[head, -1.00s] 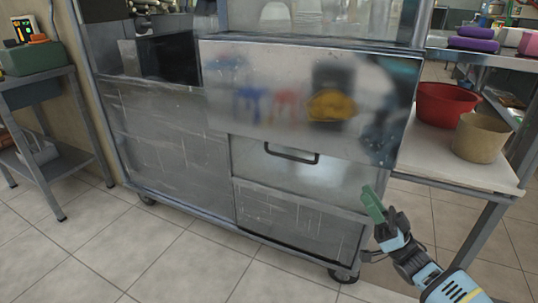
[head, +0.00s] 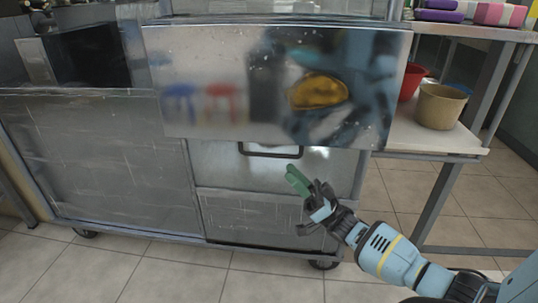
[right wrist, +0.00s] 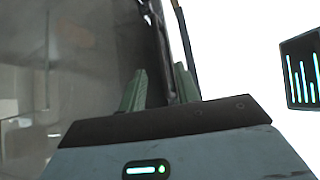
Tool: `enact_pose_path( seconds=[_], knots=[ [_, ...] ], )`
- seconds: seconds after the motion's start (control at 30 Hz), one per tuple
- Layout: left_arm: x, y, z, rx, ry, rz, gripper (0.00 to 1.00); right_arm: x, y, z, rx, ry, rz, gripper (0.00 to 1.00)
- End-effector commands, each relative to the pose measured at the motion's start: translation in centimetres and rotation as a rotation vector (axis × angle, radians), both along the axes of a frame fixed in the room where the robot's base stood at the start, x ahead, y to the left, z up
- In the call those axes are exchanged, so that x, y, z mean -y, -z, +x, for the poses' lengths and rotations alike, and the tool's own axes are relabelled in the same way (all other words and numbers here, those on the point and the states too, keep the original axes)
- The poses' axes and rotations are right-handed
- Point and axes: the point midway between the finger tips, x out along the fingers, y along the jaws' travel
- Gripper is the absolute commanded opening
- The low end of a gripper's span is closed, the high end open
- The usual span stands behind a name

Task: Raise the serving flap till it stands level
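The serving flap (head: 225,60) is a wide, shiny steel panel on the front of the metal cart. In the head view it hangs down with its broad face towards me, and its surface mirrors stools and a yellow shape. My right gripper (head: 297,180) has green fingers and is in front of the cart, below the flap's lower edge, pointing up. It looks clear of the flap. In the right wrist view its two fingers (right wrist: 160,90) stand apart with a gap between them, and I see nothing held. My left gripper is out of view.
A drawer handle (head: 270,151) sits under the flap, close behind my right gripper. A side table (head: 440,138) at the right carries a tan pot (head: 440,106) and a red bowl (head: 409,84). The tiled floor (head: 150,270) before the cart is clear.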

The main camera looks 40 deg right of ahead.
Motion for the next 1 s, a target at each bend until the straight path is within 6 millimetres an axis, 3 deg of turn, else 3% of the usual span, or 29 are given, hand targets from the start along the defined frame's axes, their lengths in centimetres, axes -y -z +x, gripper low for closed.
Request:
enact_pose_path(
  seconds=[0.5, 0.93, 1.0],
  knots=[
    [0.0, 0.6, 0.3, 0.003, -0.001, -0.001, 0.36, -2.4, -4.6, 4.2, 0.003, -0.001, 0.000, 0.32],
    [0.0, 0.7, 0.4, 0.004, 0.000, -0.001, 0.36, -2.7, -5.3, 4.8, 0.001, -0.001, 0.001, 0.32],
    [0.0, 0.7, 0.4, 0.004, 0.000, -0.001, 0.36, -2.7, -5.3, 4.8, 0.001, -0.001, 0.001, 0.23]
  ],
)
